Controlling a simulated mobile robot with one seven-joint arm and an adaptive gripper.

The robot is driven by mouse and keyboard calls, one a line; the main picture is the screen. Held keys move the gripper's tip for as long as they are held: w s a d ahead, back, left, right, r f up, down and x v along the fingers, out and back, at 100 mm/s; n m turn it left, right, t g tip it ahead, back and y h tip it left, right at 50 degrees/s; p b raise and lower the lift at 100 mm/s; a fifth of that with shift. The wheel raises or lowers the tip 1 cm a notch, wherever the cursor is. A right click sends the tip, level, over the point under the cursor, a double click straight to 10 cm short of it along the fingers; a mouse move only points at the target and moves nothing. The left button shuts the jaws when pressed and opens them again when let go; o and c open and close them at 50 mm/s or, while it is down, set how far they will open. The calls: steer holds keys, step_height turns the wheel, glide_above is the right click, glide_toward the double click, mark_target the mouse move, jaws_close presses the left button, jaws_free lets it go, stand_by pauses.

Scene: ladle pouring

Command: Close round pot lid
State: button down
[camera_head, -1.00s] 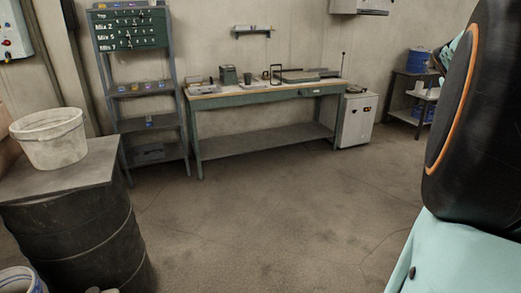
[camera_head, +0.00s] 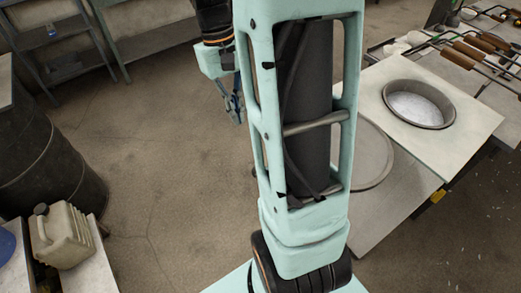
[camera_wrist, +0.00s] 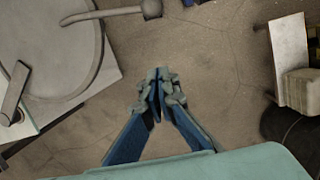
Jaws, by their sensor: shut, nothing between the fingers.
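The round pot (camera_head: 418,104) is open in a pale tabletop at the right of the head view, with greyish-white contents. A flat round grey lid (camera_head: 377,160) lies on the lower panel left of it, partly hidden by my arm. A similar round disc (camera_wrist: 62,48), apparently this lid, fills the upper left of the wrist view, with a rod handle (camera_wrist: 118,12) ending in a dark knob. My gripper (camera_head: 236,104) hangs over the floor left of my arm, apart from the lid. Its blue fingers are shut and empty in the wrist view (camera_wrist: 160,88).
Several wooden-handled tools (camera_head: 480,50) lie behind the pot. A beige canister (camera_head: 62,236) stands at lower left, near a dark drum (camera_head: 45,150). The floor (camera_head: 165,150) between the drum and my arm is clear.

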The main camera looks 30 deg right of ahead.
steer(key=s+a+f, duration=0.1)
steer(key=s+f, duration=0.6)
steer(key=f, duration=0.2)
steer(key=shift+p, duration=0.4)
